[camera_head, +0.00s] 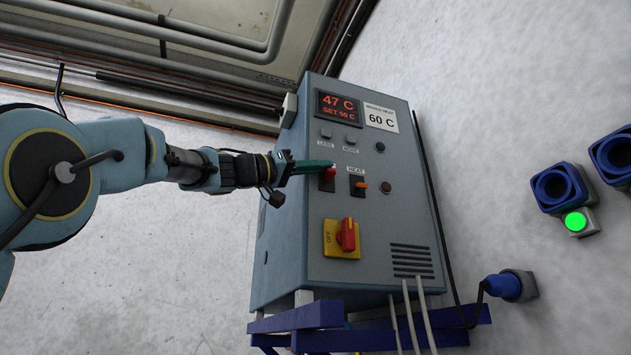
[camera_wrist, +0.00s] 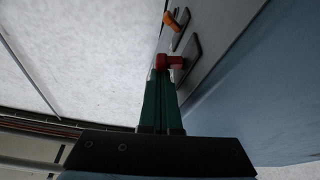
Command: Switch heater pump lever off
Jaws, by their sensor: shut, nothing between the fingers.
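A grey-blue control box (camera_head: 295,240) stands tilted in the head view. Its front carries a red lever (camera_head: 328,179) on a dark plate and, to the right, an orange lever (camera_head: 361,186) under a HEAT label. The label above the red lever is hidden by my gripper. My gripper (camera_head: 331,165) is shut, with its green fingertips at the top of the red lever. In the wrist view, the tips of my gripper (camera_wrist: 161,73) are at the red lever (camera_wrist: 170,62), touching or nearly so. The orange lever (camera_wrist: 177,20) is beyond it.
Cables hang at lower right. Blue sockets (camera_head: 560,188) and a green light (camera_head: 575,222) are on the wall.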

